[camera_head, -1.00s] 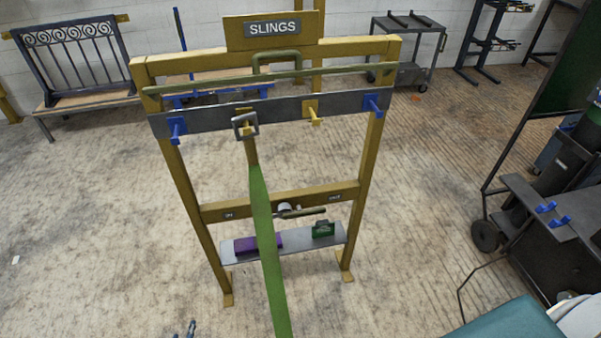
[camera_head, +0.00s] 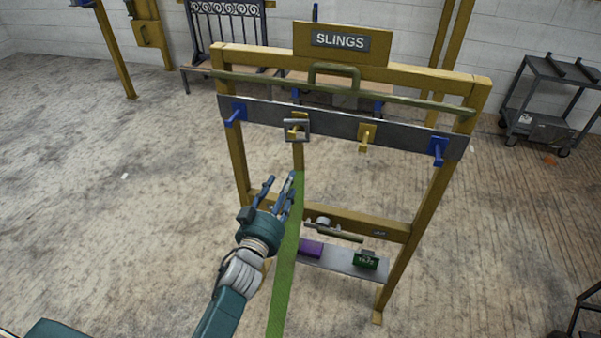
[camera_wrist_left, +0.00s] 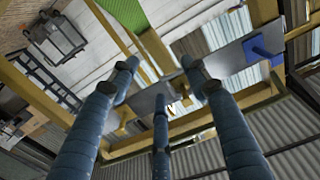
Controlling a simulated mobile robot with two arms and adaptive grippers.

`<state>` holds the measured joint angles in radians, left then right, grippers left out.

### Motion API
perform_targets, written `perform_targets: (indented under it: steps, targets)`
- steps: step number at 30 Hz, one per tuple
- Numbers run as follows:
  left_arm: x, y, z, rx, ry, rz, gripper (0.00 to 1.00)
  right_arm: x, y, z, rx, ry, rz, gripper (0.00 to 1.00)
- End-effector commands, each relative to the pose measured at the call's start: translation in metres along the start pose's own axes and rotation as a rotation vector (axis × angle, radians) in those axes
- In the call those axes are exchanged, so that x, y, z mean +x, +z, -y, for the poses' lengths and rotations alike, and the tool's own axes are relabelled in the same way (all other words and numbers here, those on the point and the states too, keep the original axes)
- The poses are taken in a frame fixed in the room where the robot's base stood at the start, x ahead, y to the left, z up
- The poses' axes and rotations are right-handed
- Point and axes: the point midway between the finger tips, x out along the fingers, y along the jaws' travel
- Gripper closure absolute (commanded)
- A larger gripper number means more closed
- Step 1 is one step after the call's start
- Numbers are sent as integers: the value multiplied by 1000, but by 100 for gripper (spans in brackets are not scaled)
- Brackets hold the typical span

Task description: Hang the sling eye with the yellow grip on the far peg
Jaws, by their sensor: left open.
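The sling eye (camera_head: 296,129) is a grey metal frame at the left yellow peg on the rack's grey bar (camera_head: 333,129). The peg's tip shows inside the frame; how firmly it sits there I cannot tell. The yellow grip (camera_head: 298,156) hangs just under the eye, and the green sling strap (camera_head: 287,245) runs down from it. A second yellow peg (camera_head: 366,138) to the right is empty. My left gripper (camera_head: 279,187) is open, below the eye and by the strap; contact is unclear. Its spread fingers also show in the left wrist view (camera_wrist_left: 160,82).
Blue pegs (camera_head: 235,113) (camera_head: 438,151) flank the yellow ones. A green rail (camera_head: 400,98) crosses above the bar. A shelf (camera_head: 338,262) below holds a purple block (camera_head: 311,248) and a green box (camera_head: 365,261).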

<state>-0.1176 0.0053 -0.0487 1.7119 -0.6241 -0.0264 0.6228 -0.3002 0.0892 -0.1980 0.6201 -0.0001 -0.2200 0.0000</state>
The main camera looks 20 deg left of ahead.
Motion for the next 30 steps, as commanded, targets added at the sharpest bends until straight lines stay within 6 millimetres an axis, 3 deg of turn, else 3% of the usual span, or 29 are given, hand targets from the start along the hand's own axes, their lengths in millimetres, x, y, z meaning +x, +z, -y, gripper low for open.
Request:
perform_targets:
  steps: [6, 18, 30]
  targets:
    - [17, 1, 0, -1, 1, -1, 53, 6, -4, 24, 2, -27, -6, 53]
    - [49, 2, -1, 1, 2, 1, 53, 15, 1, 1, 2, 0, 0, 53]
    - [81, 2, -1, -2, 1, 1, 53, 25, 1, 4, 3, -4, -1, 53]
